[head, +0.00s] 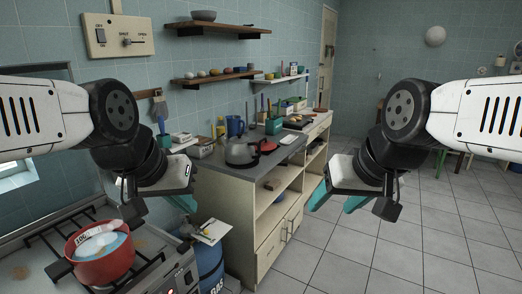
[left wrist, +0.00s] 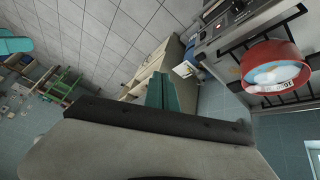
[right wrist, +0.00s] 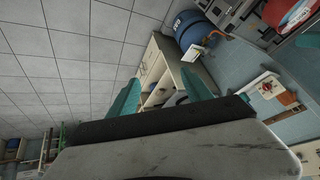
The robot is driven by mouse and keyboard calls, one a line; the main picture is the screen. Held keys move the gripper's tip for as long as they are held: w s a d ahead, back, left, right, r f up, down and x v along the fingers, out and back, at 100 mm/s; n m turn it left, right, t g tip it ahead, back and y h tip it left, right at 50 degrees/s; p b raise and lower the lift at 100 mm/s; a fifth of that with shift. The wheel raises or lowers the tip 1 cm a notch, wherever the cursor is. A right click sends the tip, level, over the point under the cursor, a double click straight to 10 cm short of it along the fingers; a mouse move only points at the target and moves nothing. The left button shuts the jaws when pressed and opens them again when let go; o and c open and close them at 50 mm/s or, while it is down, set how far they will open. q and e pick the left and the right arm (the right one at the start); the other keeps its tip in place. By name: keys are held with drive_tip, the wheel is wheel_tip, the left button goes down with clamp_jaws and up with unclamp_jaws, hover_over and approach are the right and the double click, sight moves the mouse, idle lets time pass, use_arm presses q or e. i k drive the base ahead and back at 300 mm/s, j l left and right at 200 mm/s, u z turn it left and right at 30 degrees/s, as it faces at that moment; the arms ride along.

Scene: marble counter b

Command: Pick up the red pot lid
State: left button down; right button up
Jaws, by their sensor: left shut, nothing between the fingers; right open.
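A round red piece that looks like the pot lid (head: 268,147) lies on the dark counter just right of the grey kettle (head: 241,151), small and partly hidden. A red pot (head: 103,266) stands on the stove at the lower left, with a blue and white thing in its top; the pot also shows in the left wrist view (left wrist: 275,80). My left gripper (head: 186,203) is shut and empty, in the air between stove and counter; its teal fingers meet in the left wrist view (left wrist: 160,92). My right gripper (head: 336,200) is open and empty, right of the counter, its fingers apart in the right wrist view (right wrist: 161,92).
The counter (head: 222,171) holds the kettle in front, with containers and a blue mug (head: 235,126) behind. A blue gas bottle (head: 209,270) stands between stove (head: 150,246) and counter. Shelves (head: 215,77) hang on the wall.

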sight(265, 145)
drive_tip(key=i+l, duration=0.45)
drive_tip(key=l, duration=0.3)
drive_tip(key=i+l, duration=0.25)
drive_tip(key=i+l+u, duration=0.1)
drive_tip(key=l, duration=0.35)
drive_tip(key=i+l, duration=0.3)
drive_tip(key=i+l+u, duration=0.1)
drive_tip(key=i, duration=1.05)
drive_tip(key=i+j, duration=0.3)
drive_tip(key=i, duration=0.15)
